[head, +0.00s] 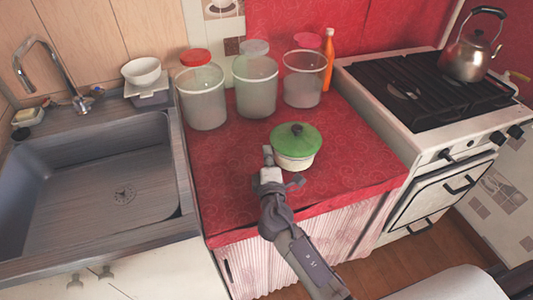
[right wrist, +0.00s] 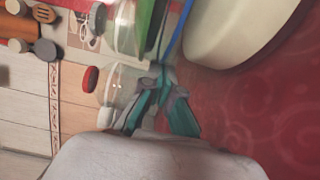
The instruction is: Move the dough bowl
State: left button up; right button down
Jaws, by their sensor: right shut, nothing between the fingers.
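A cream bowl (head: 296,162) with a green lid (head: 296,138) and dark knob stands upright on the red oilcloth counter (head: 225,190). I take it as the dough bowl; its contents are hidden. My right gripper (head: 267,153) is shut and empty, just left of the bowl's front side in the head view. In the right wrist view, the gripper's closed fingertips (right wrist: 163,78) are in the middle, and a large cream curved wall (right wrist: 240,30), seemingly the bowl, fills the upper right. I cannot tell whether they touch. My left gripper is not in view.
Several tall containers, one red-lidded (head: 203,100), and an orange bottle (head: 328,60) stand behind the bowl. A stove (head: 360,85) with a kettle (head: 470,55) is right. A sink (head: 90,190) and small white bowl (head: 141,70) are left. The counter's front left is clear.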

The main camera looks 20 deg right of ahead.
jog(key=d, duration=2)
jog(key=shift+w+d, duration=0.2)
jog(key=shift+d, duration=0.15)
